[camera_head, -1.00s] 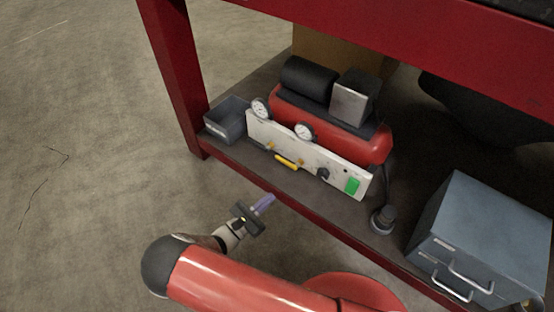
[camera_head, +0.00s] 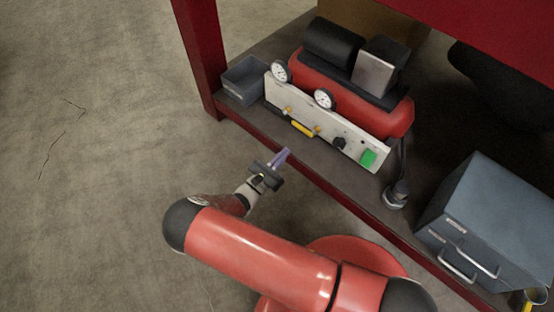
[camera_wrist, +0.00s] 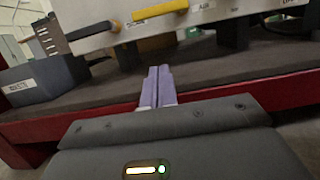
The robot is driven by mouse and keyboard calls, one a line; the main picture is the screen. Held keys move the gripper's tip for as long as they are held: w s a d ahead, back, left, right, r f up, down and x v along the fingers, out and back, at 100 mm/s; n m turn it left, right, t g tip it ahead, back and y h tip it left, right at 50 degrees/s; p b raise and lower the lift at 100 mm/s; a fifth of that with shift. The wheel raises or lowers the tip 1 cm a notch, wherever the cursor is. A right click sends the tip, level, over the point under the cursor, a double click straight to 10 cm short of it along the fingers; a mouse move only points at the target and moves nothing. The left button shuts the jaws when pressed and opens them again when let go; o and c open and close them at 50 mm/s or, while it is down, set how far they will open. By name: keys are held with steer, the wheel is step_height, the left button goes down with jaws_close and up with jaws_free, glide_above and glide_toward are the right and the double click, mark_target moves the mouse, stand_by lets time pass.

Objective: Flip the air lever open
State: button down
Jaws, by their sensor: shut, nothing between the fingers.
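A pale control panel (camera_head: 330,128) stands on the front of a red compressor (camera_head: 345,92) on the lower shelf. A yellow lever (camera_head: 303,129) lies roughly level along its lower edge; the wrist view shows it (camera_wrist: 160,9) at the top, with a label that seems to read AIR (camera_wrist: 203,7) to its right. A black lever (camera_wrist: 95,30) sits left of it; its lettering is unreadable. My gripper (camera_head: 284,156) is shut and empty, in front of the shelf edge and below the yellow lever, apart from it. In the wrist view the purple fingertips (camera_wrist: 159,72) are together.
A grey bin (camera_head: 245,82) stands left of the panel. A blue-grey drawer box (camera_head: 490,215) stands at right on the shelf. The red shelf edge (camera_head: 330,191) runs before my gripper, and a red post (camera_head: 200,55) rises at left. Open floor lies left.

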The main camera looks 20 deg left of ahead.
mark_target(293, 149)
steer(key=x, duration=0.5)
steer(key=shift+w+d+r, duration=0.15)
steer(key=shift+w+r, duration=0.05)
step_height(293, 149, up, 3)
steer(key=shift+s+f, duration=0.15)
steer(key=shift+f, duration=0.1)
steer(key=shift+r, duration=0.6)
